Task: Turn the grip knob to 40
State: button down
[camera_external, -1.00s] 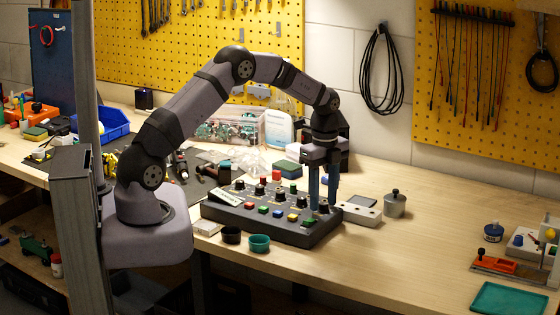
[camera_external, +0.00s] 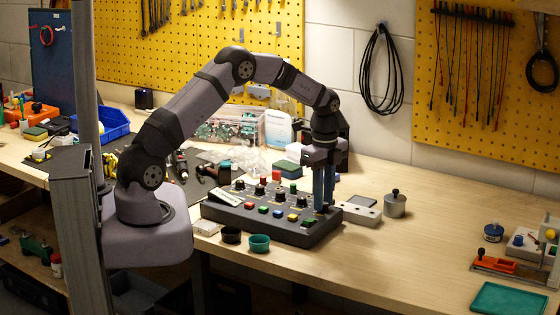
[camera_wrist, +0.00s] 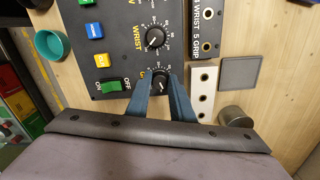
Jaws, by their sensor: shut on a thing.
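The grip knob is a small black knob (camera_wrist: 160,82) on the dark control panel (camera_wrist: 115,22), with a white dial scale around it. My gripper (camera_wrist: 162,86) is shut on this knob, with a blue finger on each side of it. In the outside view my gripper (camera_external: 323,207) points straight down at the right end of the panel (camera_external: 240,219), and its fingers hide the knob there. The label beside the knob is mostly covered. The knob's pointer and scale numbers are too small to read.
Another black knob (camera_wrist: 155,38) sits close by, and a green on/off switch (camera_wrist: 111,87) is beside the grip knob. A pale block with holes (camera_wrist: 203,88), a grey pad (camera_wrist: 239,72) and a metal weight (camera_wrist: 234,116) lie to the right. A teal cup (camera_external: 259,243) stands in front of the panel.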

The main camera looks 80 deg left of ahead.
jog(key=n, duration=0.7)
jog(key=shift+n+b, duration=0.3)
jog(key=shift+n, duration=0.1)
jog(key=n, duration=0.7)
jog(key=shift+d, duration=0.1)
jog(key=n, duration=0.3)
jog(key=shift+n, duration=0.4)
jog(key=n, duration=0.3)
jog(key=shift+n, duration=0.3)
jog(key=n, duration=0.6)
jog(key=shift+d+n, duration=0.1)
jog(key=shift+n, duration=0.2)
jog(key=shift+w, duration=0.1)
jog(key=c, duration=1.6)
grip_release()
